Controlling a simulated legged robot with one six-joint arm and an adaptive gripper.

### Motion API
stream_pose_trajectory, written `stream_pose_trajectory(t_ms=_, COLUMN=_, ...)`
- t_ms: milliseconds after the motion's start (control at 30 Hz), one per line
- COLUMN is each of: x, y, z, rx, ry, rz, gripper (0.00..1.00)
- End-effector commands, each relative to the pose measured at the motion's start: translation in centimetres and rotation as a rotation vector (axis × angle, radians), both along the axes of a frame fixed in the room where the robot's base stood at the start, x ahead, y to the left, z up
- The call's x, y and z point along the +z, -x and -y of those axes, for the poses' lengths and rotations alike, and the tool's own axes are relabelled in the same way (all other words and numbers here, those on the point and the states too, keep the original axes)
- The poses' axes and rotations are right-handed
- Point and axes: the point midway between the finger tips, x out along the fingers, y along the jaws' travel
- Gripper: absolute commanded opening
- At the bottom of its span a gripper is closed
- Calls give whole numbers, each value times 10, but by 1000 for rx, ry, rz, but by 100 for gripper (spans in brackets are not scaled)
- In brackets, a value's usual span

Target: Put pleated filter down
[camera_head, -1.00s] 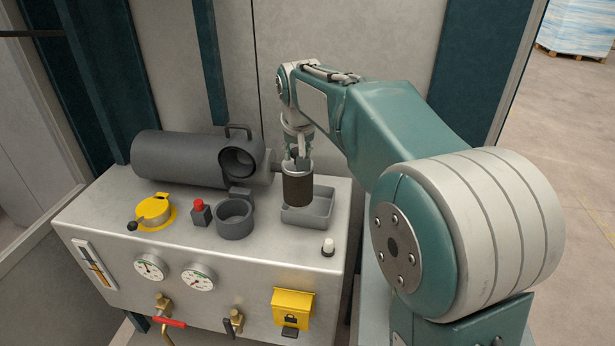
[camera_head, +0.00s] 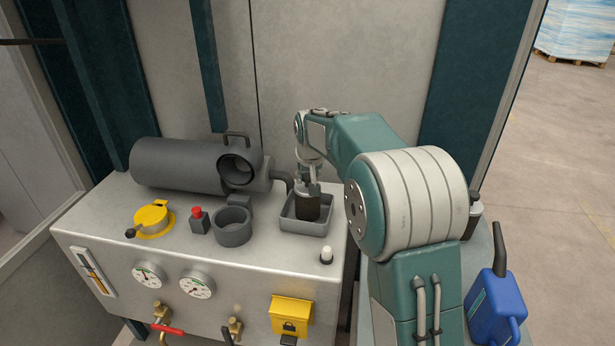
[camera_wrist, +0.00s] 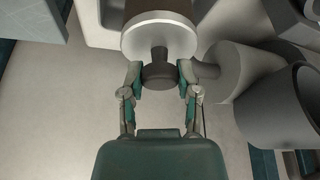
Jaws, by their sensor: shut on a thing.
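The pleated filter (camera_head: 308,206) is a dark brown cylinder with a pale metal end cap. It is upright, inside the outline of the shallow grey tray (camera_head: 291,225); I cannot tell whether its base touches the tray floor. My gripper (camera_head: 308,184) is above it, shut on its top knob. In the wrist view my gripper (camera_wrist: 160,78) has a finger on each side of the dark knob, with the filter's pale end cap (camera_wrist: 159,37) just beyond. The filter's lower part is hidden there.
Left of the tray are an open grey cup (camera_head: 233,226), a red button (camera_head: 197,213) and a yellow cap (camera_head: 154,217). A dark horizontal housing (camera_head: 180,165) lies behind. A white knob (camera_head: 327,255) stands in front of the tray. A blue can (camera_head: 496,300) is at right.

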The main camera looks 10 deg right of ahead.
Motion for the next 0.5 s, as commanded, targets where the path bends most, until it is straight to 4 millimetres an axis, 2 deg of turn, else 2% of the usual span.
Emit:
stream_pose_trajectory(t_ms=167, x=0, y=0, z=0, rx=1, ry=0, rz=1, gripper=0)
stream_pose_trajectory(t_ms=200, x=-1, y=0, z=-1, rx=1, ry=0, rz=0, gripper=51)
stream_pose_trajectory(t_ms=267, x=-1, y=0, z=-1, rx=0, ry=0, rz=0, gripper=76)
stream_pose_trajectory(t_ms=500, x=-1, y=0, z=0, rx=0, ry=0, rz=-1, gripper=76)
